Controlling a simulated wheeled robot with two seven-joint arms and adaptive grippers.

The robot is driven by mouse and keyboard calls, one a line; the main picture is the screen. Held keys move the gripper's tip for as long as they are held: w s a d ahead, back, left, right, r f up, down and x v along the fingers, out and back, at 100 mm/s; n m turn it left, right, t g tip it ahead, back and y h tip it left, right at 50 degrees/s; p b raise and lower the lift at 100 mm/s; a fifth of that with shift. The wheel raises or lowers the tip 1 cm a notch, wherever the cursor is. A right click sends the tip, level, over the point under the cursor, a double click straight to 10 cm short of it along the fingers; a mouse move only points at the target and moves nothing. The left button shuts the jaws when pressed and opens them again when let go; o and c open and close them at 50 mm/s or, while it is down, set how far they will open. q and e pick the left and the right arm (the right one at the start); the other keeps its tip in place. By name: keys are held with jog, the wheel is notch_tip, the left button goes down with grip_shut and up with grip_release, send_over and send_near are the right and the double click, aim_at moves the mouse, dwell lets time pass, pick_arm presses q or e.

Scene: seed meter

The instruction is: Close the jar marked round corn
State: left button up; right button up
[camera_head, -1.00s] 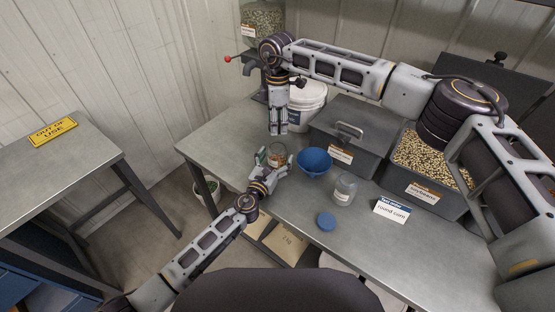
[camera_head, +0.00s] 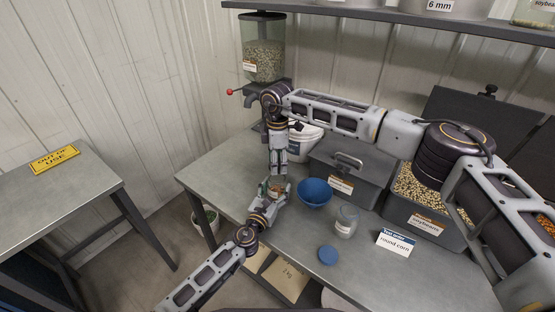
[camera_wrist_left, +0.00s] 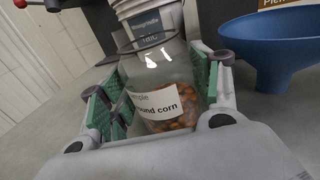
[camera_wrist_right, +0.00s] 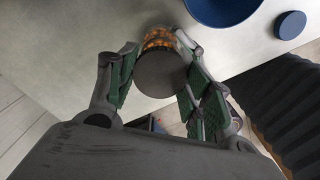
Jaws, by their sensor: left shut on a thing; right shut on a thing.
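The glass jar marked round corn (camera_wrist_left: 165,100) stands between the green finger pads of my left gripper (camera_wrist_left: 160,105), which is shut on it. Orange kernels lie low in the jar, and its rim looks bare in the left wrist view. My right gripper (camera_head: 277,172) points down just above the jar. In the right wrist view, my right gripper (camera_wrist_right: 158,65) is shut on a round grey lid (camera_wrist_right: 160,76). Orange kernels show past the lid's edge. I cannot tell whether lid and jar touch.
An empty glass jar (camera_head: 346,222), a blue lid (camera_head: 328,255) and a round corn card (camera_head: 396,242) are farther right. A white bucket (camera_head: 303,140) and a grey bin (camera_head: 345,165) stand behind.

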jog(key=shift+f, duration=0.7)
jog(key=shift+f, duration=0.1)
jog(key=shift+f, duration=0.8)
jog(key=shift+f, duration=0.55)
dwell(0.8)
pick_arm(q)
grip_shut()
pick_arm(e)
jog(key=shift+m, duration=3.4)
jog(key=o, duration=0.7)
